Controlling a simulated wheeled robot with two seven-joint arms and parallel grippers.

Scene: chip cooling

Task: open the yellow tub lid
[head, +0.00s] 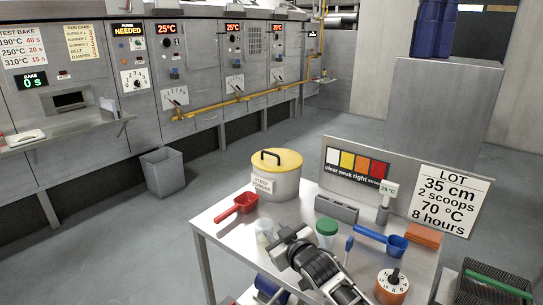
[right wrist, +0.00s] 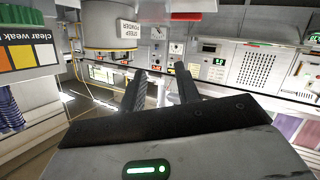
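The yellow tub is a pale drum (head: 276,186) with a yellow lid (head: 290,160) and a black handle (head: 268,155) on top. It stands upright at the back left of the metal table, and the lid is on it. My left gripper is not in view.
A red scoop (head: 243,203) lies left of the tub. A green-lidded jar (head: 326,230), a grey block (head: 337,208), a blue scoop (head: 394,244) and a dial timer (head: 391,288) crowd the right. A colour board (head: 357,164) stands behind. Floor at left holds a grey bin (head: 163,172).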

